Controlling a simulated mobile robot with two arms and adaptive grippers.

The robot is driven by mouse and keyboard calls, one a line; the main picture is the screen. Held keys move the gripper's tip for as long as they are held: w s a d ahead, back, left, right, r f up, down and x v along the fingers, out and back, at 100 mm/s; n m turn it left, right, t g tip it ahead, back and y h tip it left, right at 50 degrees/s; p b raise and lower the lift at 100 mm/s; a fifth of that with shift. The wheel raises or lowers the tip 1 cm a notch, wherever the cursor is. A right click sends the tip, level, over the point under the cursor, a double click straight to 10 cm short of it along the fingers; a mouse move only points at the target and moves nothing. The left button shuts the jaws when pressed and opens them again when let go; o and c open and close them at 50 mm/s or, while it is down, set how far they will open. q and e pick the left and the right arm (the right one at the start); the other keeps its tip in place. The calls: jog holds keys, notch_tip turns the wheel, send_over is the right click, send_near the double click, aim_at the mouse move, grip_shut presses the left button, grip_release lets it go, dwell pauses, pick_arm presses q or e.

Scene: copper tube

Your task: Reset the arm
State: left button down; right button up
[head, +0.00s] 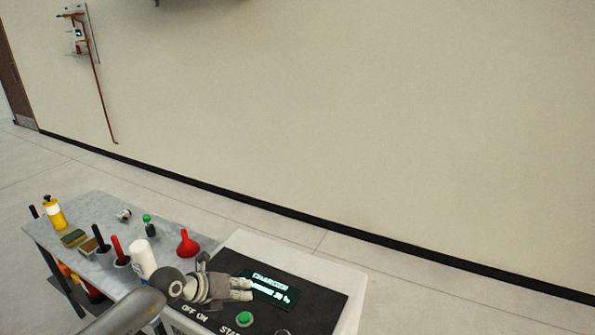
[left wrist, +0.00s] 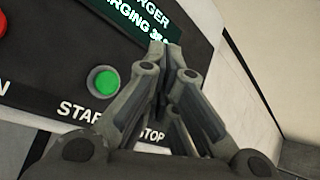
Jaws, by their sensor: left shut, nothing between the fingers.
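My left gripper (head: 240,289) reaches in from the lower left in the head view, over the dark top panel of a white charger box (head: 350,297). Its fingers are together with nothing between them. In the left wrist view the shut fingertips (left wrist: 165,50) are in front of the lower edge of the lit green display (left wrist: 128,22). A green button (left wrist: 103,81) with START lettering is left of the fingers. The fingers partly cover the STOP area. I cannot tell whether the fingertips touch the panel. My right gripper is not in view.
A grey table (head: 90,205) left of the charger holds a yellow bottle (head: 54,213), a red funnel (head: 188,243), a white cylinder (head: 143,258) and tools. A copper tube (head: 99,95) runs down the wall from a wall unit (head: 79,34). Floor right of the charger is clear.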

pick_arm(q)
jog(key=s+d+r+n+t+h, duration=0.3)
jog(key=d+r+t+h, duration=0.15)
jog(key=d+r, duration=0.45)
notch_tip(320, 180, up, 6)
jog(key=s+a+n+t+y, duration=0.25)
jog(key=n+t, duration=0.45)
jog(key=n, duration=0.4)
jog(key=s+a+f+n+g+y, duration=0.6)
jog(key=s+a+f+n+y, duration=0.5)
jog(key=n, duration=0.5)
jog(key=s+d+f+n+g+h, duration=0.15)
jog(key=s+f+g, duration=0.35)
jog(key=s, duration=0.5)
jog(key=s+d+f+n+g+h, duration=0.15)
jog(key=s+f+g, duration=0.25)
jog(key=s, duration=0.6)
notch_tip(320, 180, down, 29)
jog(key=g+b, duration=0.2)
jog(key=b, duration=0.3)
jog(key=s+a+f+b, duration=0.3)
jog(key=s+f+b, duration=0.1)
jog(key=s+f, duration=1.4)
notch_tip(320, 180, down, 4)
jog(key=shift+r+g+y, duration=0.1)
jog(key=shift+g+y, duration=0.2)
jog(key=shift+g, duration=0.05)
